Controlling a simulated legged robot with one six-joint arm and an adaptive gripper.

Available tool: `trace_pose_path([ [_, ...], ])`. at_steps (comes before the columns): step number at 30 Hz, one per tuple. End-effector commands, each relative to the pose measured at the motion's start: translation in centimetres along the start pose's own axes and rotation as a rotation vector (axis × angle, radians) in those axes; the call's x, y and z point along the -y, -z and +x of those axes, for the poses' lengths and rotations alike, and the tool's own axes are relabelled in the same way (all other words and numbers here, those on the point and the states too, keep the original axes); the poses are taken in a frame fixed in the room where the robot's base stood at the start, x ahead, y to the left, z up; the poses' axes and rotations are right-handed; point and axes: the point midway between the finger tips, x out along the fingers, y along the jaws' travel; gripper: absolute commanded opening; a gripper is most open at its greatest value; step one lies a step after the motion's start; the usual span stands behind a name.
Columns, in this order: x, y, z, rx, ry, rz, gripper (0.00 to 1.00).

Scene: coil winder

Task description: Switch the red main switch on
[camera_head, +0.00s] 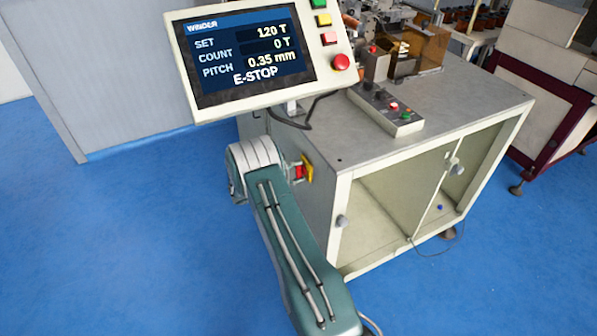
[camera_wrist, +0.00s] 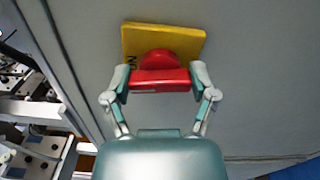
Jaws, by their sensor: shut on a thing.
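The red main switch (camera_wrist: 160,80) sits on a yellow plate (camera_wrist: 185,38) on the grey side wall of the winder cabinet. Its red handle lies level across the wrist view. Part of an ON mark shows at the plate's left edge; other marks are hidden. My gripper (camera_wrist: 160,82) has one finger at each end of the red handle and is shut on it. In the head view the red switch (camera_head: 299,172) and yellow plate (camera_head: 308,168) show just right of my arm, and my gripper is hidden behind the arm.
The winder's screen panel (camera_head: 250,52) hangs above my arm and reads "E-STOP", with a red button (camera_head: 341,62) at its right. The cabinet top (camera_head: 450,105) carries a small button box (camera_head: 387,108). Blue floor (camera_head: 130,240) is clear at left.

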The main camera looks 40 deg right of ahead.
Motion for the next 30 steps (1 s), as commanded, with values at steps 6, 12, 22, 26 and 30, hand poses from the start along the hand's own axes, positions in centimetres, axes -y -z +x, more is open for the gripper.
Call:
trace_pose_path([
  [6,0.39,-0.10,-0.13,0.000,0.003,0.102,0.26],
  [12,0.51,-0.13,-0.13,0.001,0.004,0.151,0.26],
  [22,0.68,-0.18,-0.14,0.002,0.006,0.164,0.26],
  [26,0.73,-0.20,-0.14,0.002,0.006,0.163,0.26],
  [30,0.76,-0.20,-0.15,0.002,0.006,0.162,1.00],
])
